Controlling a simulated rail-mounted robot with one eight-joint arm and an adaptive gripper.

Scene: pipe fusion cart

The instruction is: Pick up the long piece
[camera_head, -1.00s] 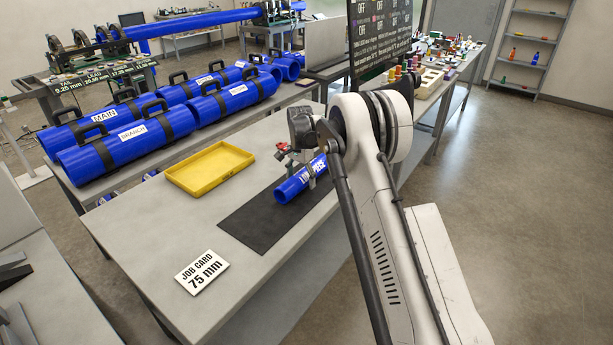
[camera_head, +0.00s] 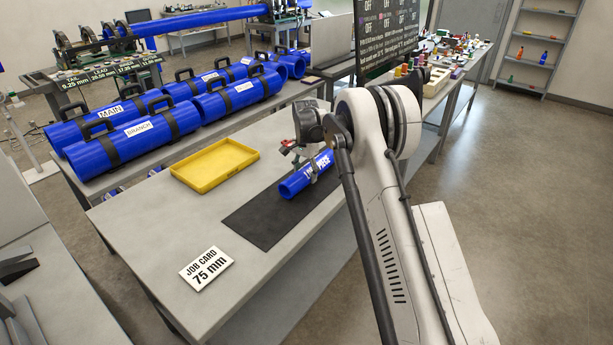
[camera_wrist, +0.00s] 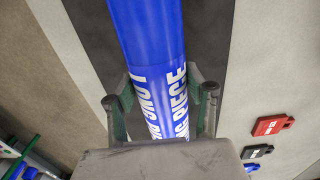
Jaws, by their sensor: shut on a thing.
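The long piece is a blue pipe with white lettering, part of which reads "PIECE". It shows in the head view (camera_head: 293,187) over the black mat (camera_head: 262,217) on the grey table, and it runs down the middle of the wrist view (camera_wrist: 150,40). My gripper (camera_wrist: 162,95) is shut around the pipe, one finger on each side. In the head view my gripper (camera_head: 313,170) is partly hidden by my arm. Whether the pipe touches the mat or hangs just above it, I cannot tell.
A yellow tray (camera_head: 206,187) lies left of the mat. A job card reading 75 mm (camera_head: 207,268) lies near the table's front. A red tag (camera_wrist: 272,124) and a black tag (camera_wrist: 257,152) lie right of the pipe. Large blue pipes (camera_head: 135,140) fill the bench behind.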

